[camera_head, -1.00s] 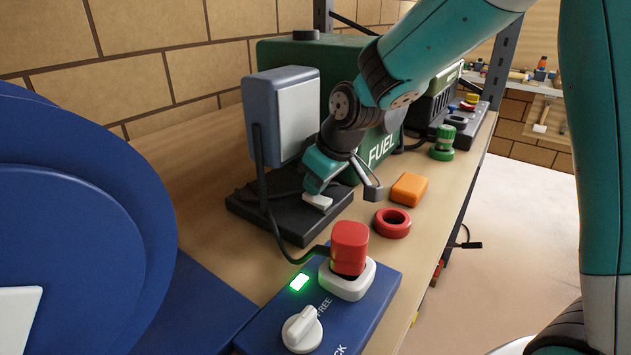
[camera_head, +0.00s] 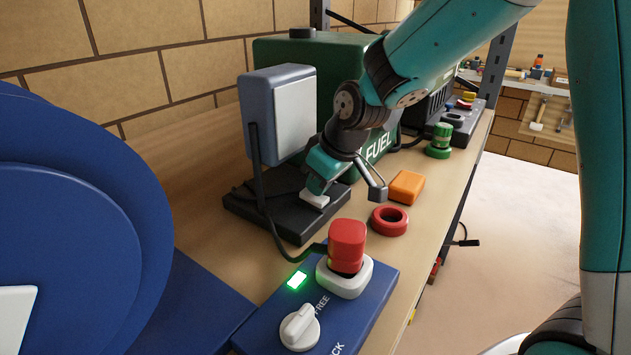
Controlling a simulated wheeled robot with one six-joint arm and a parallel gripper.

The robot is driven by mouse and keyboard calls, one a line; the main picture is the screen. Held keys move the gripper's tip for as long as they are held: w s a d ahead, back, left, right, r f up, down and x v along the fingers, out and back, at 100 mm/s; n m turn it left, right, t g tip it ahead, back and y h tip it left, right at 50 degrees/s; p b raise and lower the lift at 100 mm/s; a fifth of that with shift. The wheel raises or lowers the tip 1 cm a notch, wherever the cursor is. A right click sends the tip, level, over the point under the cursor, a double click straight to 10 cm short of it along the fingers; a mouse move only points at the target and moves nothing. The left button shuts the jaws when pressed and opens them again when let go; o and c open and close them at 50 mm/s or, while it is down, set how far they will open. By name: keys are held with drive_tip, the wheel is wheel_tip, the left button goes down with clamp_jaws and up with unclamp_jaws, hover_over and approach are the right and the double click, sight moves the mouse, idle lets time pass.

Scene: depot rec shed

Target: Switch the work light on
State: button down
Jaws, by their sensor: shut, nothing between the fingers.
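The work light (camera_head: 274,118) is a grey-blue panel with a pale front, standing on a black base (camera_head: 270,222) on the bench. Its front looks pale grey, with no clear glow. A white rocker switch (camera_head: 315,200) sits on the base's right side. My gripper (camera_head: 318,190) is shut and empty, its tip down at the white switch; it covers part of it, and I cannot tell whether they touch. The light's black cable runs to a red plug (camera_head: 347,243) seated in a white socket on the blue reel box (camera_head: 325,306). A green indicator (camera_head: 296,280) glows there.
A white knob (camera_head: 300,327) is on the blue box, beside the big blue reel (camera_head: 70,230). A green FUEL can (camera_head: 290,48) stands behind the light. An orange block (camera_head: 406,187), red ring (camera_head: 390,220) and green object (camera_head: 440,141) lie to the right.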

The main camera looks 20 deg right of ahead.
drive_tip(key=shift+s+d+r+p, duration=0.1)
drive_tip(key=shift+r+p, duration=0.25)
drive_tip(key=shift+p, duration=0.05)
drive_tip(key=p+v, duration=0.1)
drive_tip(key=v, duration=1.2)
drive_tip(key=shift+r+p, duration=0.15)
drive_tip(key=shift+p, duration=0.2)
drive_tip(key=w+a+b, duration=0.1)
drive_tip(key=b, duration=0.3)
